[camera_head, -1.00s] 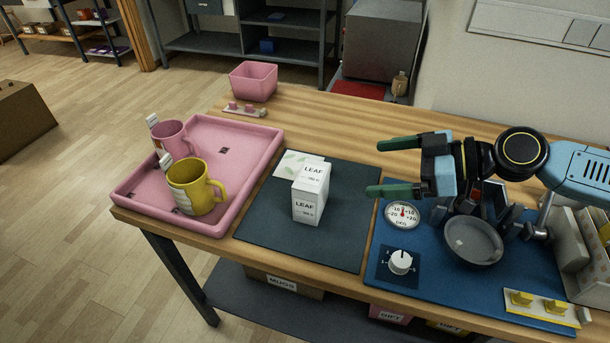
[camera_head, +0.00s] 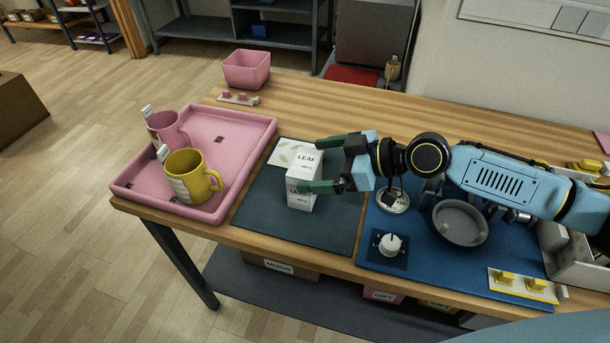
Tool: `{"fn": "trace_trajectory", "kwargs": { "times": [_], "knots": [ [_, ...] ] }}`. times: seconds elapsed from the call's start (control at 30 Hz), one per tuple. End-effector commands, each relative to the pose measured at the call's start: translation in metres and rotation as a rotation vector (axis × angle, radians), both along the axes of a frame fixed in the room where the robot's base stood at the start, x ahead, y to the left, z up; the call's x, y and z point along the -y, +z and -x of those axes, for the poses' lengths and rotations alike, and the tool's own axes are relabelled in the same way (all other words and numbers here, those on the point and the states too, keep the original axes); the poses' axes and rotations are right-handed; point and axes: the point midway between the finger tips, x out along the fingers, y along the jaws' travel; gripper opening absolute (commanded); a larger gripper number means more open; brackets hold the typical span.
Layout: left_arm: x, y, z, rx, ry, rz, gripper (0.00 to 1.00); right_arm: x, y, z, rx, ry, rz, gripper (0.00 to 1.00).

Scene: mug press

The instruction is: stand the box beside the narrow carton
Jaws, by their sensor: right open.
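A white box (camera_head: 302,194) printed LEAF stands upright on the dark mat (camera_head: 262,220). I cannot tell any separate narrow carton apart in this view. My right gripper (camera_head: 322,165) is open, with its green fingers pointing left at the box. The nearer finger overlaps the box's front right side in the picture and the farther finger is behind its top right. I cannot tell whether they touch the box. My left gripper is not in view.
A pink tray (camera_head: 240,138) at left holds a pink mug (camera_head: 165,131) and a yellow mug (camera_head: 186,176). A pink bin (camera_head: 246,70) stands at the back. A blue mat (camera_head: 440,268) at right carries a knob (camera_head: 390,245) and a round dish (camera_head: 460,223).

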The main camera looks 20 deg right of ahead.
Motion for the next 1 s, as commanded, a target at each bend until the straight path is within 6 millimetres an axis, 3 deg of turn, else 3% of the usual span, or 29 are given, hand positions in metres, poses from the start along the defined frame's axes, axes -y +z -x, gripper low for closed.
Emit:
{"fn": "trace_trajectory", "kwargs": {
  "times": [0.13,0.43,1.0],
  "knots": [
    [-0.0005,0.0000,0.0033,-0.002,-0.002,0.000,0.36,-0.0124,-0.0056,-0.0089,0.000,0.000,-0.002,1.00],
    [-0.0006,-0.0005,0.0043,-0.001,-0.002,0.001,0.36,-0.0140,-0.0078,-0.0106,-0.001,-0.002,0.001,0.99],
    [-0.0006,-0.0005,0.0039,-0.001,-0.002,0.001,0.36,-0.0140,-0.0064,-0.0110,0.002,-0.003,-0.001,0.24]
  ]
}}
